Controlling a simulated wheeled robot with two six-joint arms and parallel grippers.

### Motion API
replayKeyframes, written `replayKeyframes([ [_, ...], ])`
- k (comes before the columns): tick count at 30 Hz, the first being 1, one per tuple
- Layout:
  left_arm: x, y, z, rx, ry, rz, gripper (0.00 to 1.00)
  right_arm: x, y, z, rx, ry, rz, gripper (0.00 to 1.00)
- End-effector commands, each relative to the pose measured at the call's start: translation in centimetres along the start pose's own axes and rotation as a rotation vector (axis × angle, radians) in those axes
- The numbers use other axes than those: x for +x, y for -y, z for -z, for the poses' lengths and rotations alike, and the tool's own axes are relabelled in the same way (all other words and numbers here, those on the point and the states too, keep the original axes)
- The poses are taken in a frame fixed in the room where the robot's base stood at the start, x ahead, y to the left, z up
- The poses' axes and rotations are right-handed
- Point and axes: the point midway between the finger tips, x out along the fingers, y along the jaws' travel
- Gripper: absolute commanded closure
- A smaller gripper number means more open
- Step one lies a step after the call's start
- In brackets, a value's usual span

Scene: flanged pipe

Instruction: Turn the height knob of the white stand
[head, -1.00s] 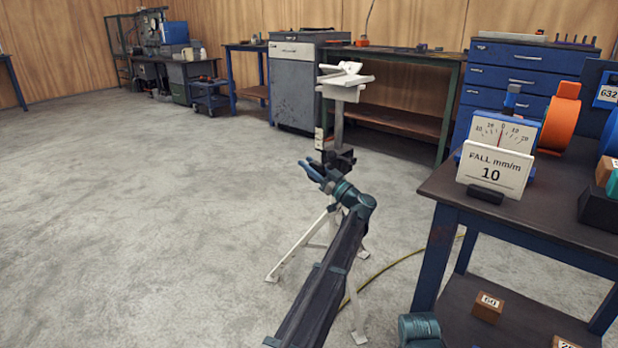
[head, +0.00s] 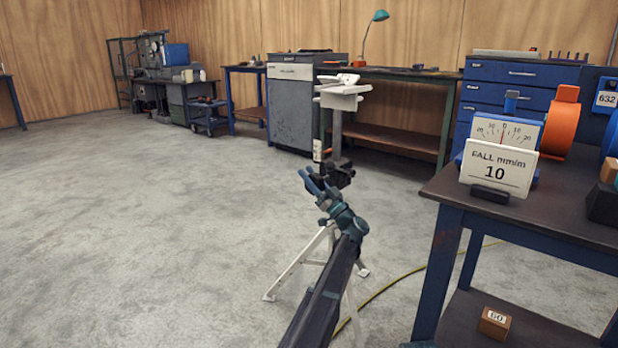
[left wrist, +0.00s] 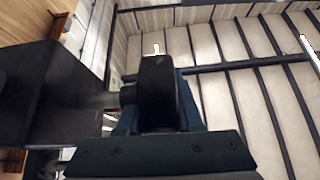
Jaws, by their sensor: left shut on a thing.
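The white stand (head: 338,101) stands upright on the floor in the middle of the head view, with splayed white legs and a V-shaped top. Its black collar (head: 337,171) sits at mid-height. My left gripper (head: 312,180) is at this collar, in front of it. In the left wrist view the black height knob (left wrist: 158,92) sits between the fingers of my left gripper (left wrist: 160,100), which is shut on it. A short shaft joins the knob to a dark block (left wrist: 50,95) on the left. My right gripper is not in view.
A yellow hose (head: 385,289) lies on the floor. Open floor lies to the left.

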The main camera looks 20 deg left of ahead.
Motion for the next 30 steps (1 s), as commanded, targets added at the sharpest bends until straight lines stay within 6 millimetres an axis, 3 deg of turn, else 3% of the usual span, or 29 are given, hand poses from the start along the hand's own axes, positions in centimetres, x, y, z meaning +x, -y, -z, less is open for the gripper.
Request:
replayKeyframes([
  [1,-0.1,0.0,0.1,-0.001,0.000,0.000,1.00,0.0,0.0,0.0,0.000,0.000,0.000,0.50],
  [2,-0.1,0.0,0.1,-0.001,0.000,0.000,0.61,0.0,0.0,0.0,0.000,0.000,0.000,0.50],
  [6,-0.1,0.0,0.0,-0.001,0.000,0.000,0.36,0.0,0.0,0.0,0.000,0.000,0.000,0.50],
  [17,-0.5,0.0,-0.1,-0.001,0.001,0.000,0.35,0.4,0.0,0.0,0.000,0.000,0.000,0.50],
  [20,-1.8,0.0,-0.3,-0.002,0.001,-0.001,0.35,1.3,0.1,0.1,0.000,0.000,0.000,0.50],
  [30,-7.3,0.0,4.3,-0.003,0.001,-0.003,0.35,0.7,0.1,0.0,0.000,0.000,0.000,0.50],
])
